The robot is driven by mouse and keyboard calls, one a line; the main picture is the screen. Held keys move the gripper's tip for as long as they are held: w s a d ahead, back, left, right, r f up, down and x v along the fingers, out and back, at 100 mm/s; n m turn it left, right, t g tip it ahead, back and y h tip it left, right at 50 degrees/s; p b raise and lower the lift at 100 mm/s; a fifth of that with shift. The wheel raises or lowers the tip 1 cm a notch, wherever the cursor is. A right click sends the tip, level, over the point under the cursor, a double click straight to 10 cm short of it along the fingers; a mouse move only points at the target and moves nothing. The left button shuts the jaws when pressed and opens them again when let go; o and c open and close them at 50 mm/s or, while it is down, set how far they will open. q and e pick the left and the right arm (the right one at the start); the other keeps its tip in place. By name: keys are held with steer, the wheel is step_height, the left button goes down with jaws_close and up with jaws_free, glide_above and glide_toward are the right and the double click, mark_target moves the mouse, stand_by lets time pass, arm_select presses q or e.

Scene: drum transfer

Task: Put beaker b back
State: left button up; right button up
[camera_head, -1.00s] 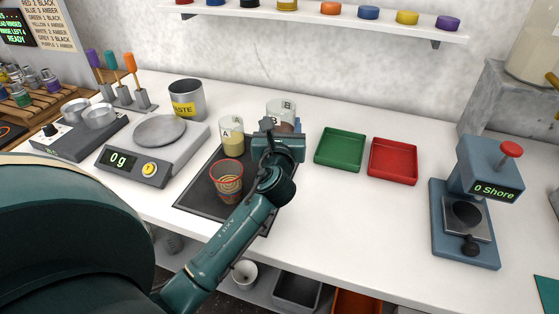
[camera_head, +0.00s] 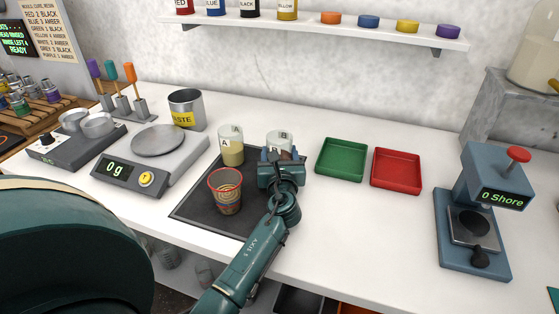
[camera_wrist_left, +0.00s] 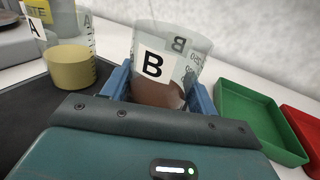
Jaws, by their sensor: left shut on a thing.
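Beaker b (camera_head: 279,139), clear with a "B" label and brown contents, is upright in my left gripper (camera_head: 281,157) at the back right of the dark mat (camera_head: 190,208). In the left wrist view, beaker b (camera_wrist_left: 172,52) stands between the blue fingers of the left gripper (camera_wrist_left: 160,92), which are closed on its sides. Its base is hidden, so I cannot tell whether it touches the mat. Beaker A (camera_head: 231,147), with pale yellow contents, stands to its left, apart from it. My right gripper is not in view.
A red-rimmed patterned cup (camera_head: 226,192) stands on the mat in front of beaker A. A green tray (camera_head: 341,160) and a red tray (camera_head: 396,171) lie to the right. A scale (camera_head: 150,165) and waste can (camera_head: 186,110) are left.

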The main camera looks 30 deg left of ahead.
arm_select(q)
steer(key=shift+f, duration=0.35)
steer(key=shift+f, duration=0.1)
steer(key=o, duration=1.1)
steer(key=shift+f, duration=0.1)
